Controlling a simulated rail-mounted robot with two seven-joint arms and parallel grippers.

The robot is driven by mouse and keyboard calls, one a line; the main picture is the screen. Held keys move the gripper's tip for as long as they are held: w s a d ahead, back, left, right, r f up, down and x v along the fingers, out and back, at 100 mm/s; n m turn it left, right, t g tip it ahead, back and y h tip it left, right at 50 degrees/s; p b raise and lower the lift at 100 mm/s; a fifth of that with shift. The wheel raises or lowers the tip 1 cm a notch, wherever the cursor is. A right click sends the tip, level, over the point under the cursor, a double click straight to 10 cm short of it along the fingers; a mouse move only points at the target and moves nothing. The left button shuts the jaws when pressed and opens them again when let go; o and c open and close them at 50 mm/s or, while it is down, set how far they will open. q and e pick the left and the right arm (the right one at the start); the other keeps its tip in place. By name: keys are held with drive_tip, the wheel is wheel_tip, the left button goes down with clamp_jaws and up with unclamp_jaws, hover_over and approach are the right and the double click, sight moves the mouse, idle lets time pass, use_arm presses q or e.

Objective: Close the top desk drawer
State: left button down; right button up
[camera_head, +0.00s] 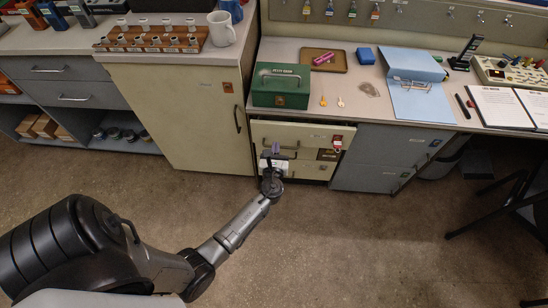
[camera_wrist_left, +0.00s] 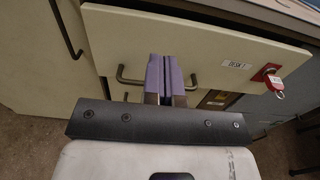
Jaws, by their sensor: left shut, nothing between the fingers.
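The top desk drawer (camera_head: 312,133) is a cream front under the desk top, with a label and a red lock. In the left wrist view its front (camera_wrist_left: 205,48) fills the upper middle, and a dark gap shows above its top edge, so it looks slightly open. Its dark bar handle (camera_wrist_left: 125,77) shows on both sides of my fingers. My left gripper (camera_head: 276,149) is shut and empty at the drawer front. Its purple fingertips (camera_wrist_left: 165,62) overlap the handle's middle; I cannot tell if they touch the front. My right gripper is not in view.
The red lock with hanging tag (camera_wrist_left: 270,78) sits at the drawer's right. A cream cabinet (camera_head: 180,115) stands left and a grey drawer unit (camera_head: 385,155) right. A green box (camera_head: 281,88) stands on the desk above. The floor in front (camera_head: 330,235) is clear.

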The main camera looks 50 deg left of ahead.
sight(278, 126)
use_arm(q)
drive_tip(key=b+x, duration=0.1)
drive_tip(key=x, duration=0.6)
drive_tip(key=shift+w+a+f+b, duration=0.1)
drive_tip(key=shift+w+a+b, duration=0.1)
drive_tip(key=shift+b, duration=0.15)
drive_tip(key=shift+a, duration=0.1)
